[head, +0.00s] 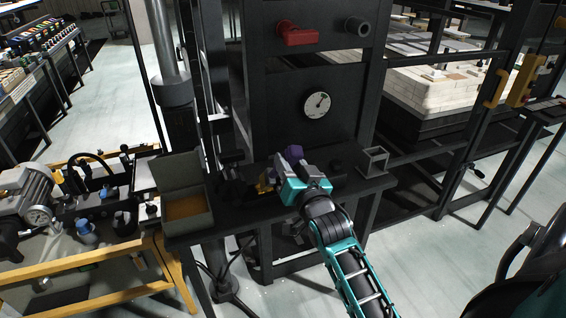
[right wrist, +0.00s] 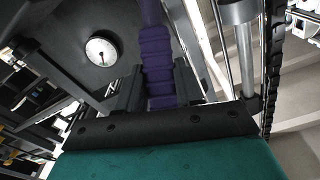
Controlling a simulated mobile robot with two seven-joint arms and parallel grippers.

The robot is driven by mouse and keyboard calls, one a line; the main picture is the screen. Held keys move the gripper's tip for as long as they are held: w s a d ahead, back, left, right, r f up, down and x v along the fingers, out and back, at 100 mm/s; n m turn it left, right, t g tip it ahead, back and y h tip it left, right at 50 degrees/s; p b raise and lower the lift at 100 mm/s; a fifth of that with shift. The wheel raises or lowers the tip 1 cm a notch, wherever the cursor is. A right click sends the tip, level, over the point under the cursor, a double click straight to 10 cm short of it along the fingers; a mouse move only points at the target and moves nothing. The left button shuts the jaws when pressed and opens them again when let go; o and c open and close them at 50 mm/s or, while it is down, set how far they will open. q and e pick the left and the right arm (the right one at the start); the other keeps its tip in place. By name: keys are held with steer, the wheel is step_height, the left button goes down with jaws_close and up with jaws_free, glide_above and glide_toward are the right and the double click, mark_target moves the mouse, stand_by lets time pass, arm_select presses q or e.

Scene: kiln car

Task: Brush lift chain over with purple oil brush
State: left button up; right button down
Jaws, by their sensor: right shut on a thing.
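My right gripper (head: 281,176) is over the narrow dark shelf in front of the black frame. In the right wrist view it (right wrist: 158,88) is shut on the ribbed purple handle of the purple oil brush (right wrist: 156,58). Part of the purple brush (head: 294,153) shows above the gripper in the head view; its bristle end cannot be made out. A dark linked lift chain (right wrist: 268,62) runs along a bright metal post at the right of the wrist view, apart from the brush handle. In the head view I cannot clearly pick out the chain. My left gripper is not in view.
An open grey box with a brown inside (head: 184,176) stands on the shelf's left end. A small square metal holder (head: 374,161) is at its right. A round gauge (head: 317,105) and red box (head: 298,36) are on the frame. A yellow-framed bench (head: 90,262) stands left.

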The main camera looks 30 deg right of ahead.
steer(key=shift+s+d, duration=0.2)
steer(key=shift+d, duration=0.5)
steer(key=shift+s+d, duration=0.2)
steer(key=shift+d, duration=0.5)
steer(key=d, duration=0.2)
steer(key=s+d+p, duration=0.1)
steer(key=d, duration=0.2)
steer(key=shift+s+d+f, duration=0.1)
steer(key=shift+s+d, duration=0.05)
steer(key=shift+s, duration=0.05)
steer(key=shift+w+a, duration=0.25)
steer(key=shift+a, duration=0.65)
steer(key=shift+w+a, duration=0.2)
steer(key=shift+a, duration=0.7)
steer(key=shift+w+a, duration=0.25)
steer(key=shift+a, duration=0.65)
steer(key=a, duration=0.2)
steer(key=w+a, duration=0.1)
steer(key=a, duration=0.2)
steer(key=shift+w, duration=0.2)
